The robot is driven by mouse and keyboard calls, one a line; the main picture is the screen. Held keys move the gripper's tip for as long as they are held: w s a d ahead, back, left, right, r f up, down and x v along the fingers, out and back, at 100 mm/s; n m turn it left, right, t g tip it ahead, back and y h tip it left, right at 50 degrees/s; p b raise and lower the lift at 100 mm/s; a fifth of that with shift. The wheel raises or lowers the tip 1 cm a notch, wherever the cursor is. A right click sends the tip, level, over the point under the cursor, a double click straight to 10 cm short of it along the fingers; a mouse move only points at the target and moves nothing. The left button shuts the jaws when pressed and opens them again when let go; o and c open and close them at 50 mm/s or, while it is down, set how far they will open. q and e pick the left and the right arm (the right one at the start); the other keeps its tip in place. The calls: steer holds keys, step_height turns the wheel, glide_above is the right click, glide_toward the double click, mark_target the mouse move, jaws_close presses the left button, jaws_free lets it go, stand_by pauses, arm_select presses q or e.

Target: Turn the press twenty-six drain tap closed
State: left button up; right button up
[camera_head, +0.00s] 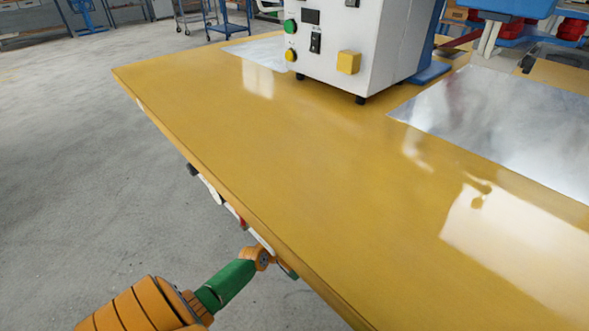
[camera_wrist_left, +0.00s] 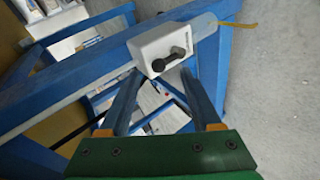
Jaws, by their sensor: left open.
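In the left wrist view a white box with a black lever (camera_wrist_left: 170,59), which looks like the drain tap (camera_wrist_left: 150,42), sits against a blue frame rail. The lever lies slantwise across the box's face. My left gripper (camera_wrist_left: 163,78) is open, its two fingers reaching toward the tap from below in the picture. Nothing is held between them. I cannot tell whether a finger touches the box. In the head view my left arm comes in from the lower left and its end is hidden by the table edge. The tap's label is too small to read. My right gripper is not in view.
A yellow table (camera_head: 300,170) fills the head view, with a white control box (camera_head: 335,45) and a metal plate (camera_head: 510,125) on it. Small fittings (camera_head: 208,188) line its left edge. Blue frame rails (camera_wrist_left: 75,75) surround the tap. Grey floor at left is open.

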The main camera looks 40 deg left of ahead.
arm_select(q)
steer(key=p+v, duration=0.1)
steer(key=v, duration=0.3)
steer(key=shift+s+r+p, duration=0.15)
steer(key=shift+p, duration=0.25)
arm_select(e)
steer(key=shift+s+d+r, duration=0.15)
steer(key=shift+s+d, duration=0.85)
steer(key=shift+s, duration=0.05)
